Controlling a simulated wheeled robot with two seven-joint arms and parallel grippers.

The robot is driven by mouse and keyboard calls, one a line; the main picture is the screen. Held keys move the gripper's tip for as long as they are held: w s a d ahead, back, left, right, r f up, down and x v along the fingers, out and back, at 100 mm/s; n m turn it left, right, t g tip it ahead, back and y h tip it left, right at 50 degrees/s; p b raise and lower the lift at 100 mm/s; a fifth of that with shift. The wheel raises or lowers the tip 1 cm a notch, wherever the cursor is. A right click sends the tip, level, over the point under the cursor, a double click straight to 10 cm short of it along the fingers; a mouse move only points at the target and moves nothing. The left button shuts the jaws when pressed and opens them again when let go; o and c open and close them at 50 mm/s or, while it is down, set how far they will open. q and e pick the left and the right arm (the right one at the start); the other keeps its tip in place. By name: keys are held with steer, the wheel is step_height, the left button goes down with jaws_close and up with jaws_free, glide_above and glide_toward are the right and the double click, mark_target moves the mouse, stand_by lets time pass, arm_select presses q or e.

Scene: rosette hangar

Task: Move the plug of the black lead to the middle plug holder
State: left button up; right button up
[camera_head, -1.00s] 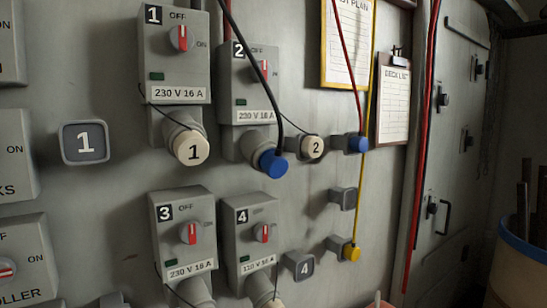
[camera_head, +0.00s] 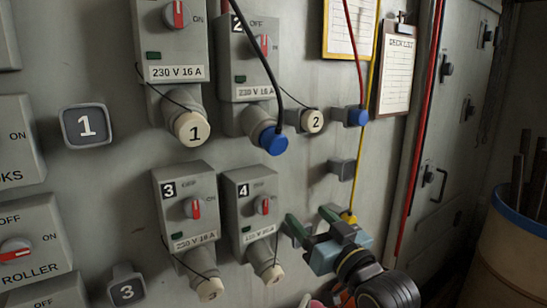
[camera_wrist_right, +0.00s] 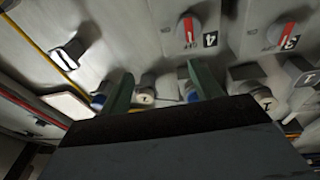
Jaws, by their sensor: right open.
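The black lead (camera_head: 255,50) hangs down to its blue plug (camera_head: 272,141), which sits in the socket of switch box 2 (camera_head: 250,60). The middle plug holder (camera_head: 341,168) is a small grey block on the wall, and it is empty. My right gripper (camera_head: 313,221) is open, with nothing between its green fingers. It is in front of the wall, below the middle holder and right of switch box 4. In the right wrist view the open fingers (camera_wrist_right: 162,88) point towards the wall, with blue plugs partly hidden near them. My left gripper is not in view.
The red lead's blue plug (camera_head: 357,117) sits in the upper holder. The yellow lead's plug (camera_head: 349,216) is at the lower holder, partly hidden by my gripper. Switch boxes 1 (camera_head: 172,40), 3 (camera_head: 186,210) and 4 (camera_head: 252,205) project from the wall. A barrel (camera_head: 520,250) stands at right.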

mark_target(279, 147)
steer(key=s+a+r+n+y, duration=0.1)
steer(key=s+r, duration=0.1)
steer(key=r, duration=0.3)
steer(key=s+r+n+y, duration=0.1)
steer(key=s+r+y, duration=0.1)
steer(key=r, duration=0.4)
steer(key=shift+s+a+r+p, duration=0.15)
steer(key=shift+s+a+p, duration=0.2)
steer(key=shift+s, duration=0.1)
steer(key=x, duration=0.7)
steer(key=shift+r+p, duration=0.25)
steer(key=shift+p, duration=0.1)
steer(key=shift+x, duration=0.95)
steer(key=shift+p, duration=0.75)
steer(key=shift+f, duration=0.1)
